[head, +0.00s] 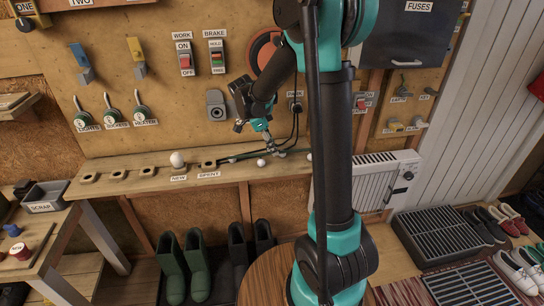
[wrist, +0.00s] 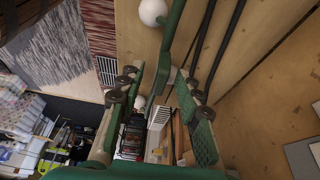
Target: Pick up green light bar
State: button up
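The green light bar (head: 240,156) lies along the wooden shelf below the wall panel, with a white bulb (head: 261,162) beside it. In the wrist view a green bar (wrist: 174,35) runs down from the top edge, next to a white bulb (wrist: 153,11). My gripper (head: 272,148) points down at the bar's right part, just over the shelf. In the wrist view its two green-padded fingers (wrist: 165,85) stand apart with a gap between them. A second white ball (wrist: 140,102) shows near the left finger. I cannot tell whether a finger touches the bar.
Black cables (head: 297,125) hang from the wall beside my gripper. A white bulb (head: 177,159) stands on the shelf near the NEW and SPENT labels. A white radiator (head: 378,182) is at right. Green boots (head: 197,265) stand below the shelf. My arm hides part of the shelf.

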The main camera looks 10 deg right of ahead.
grip_shut()
jog(key=shift+r, duration=0.1)
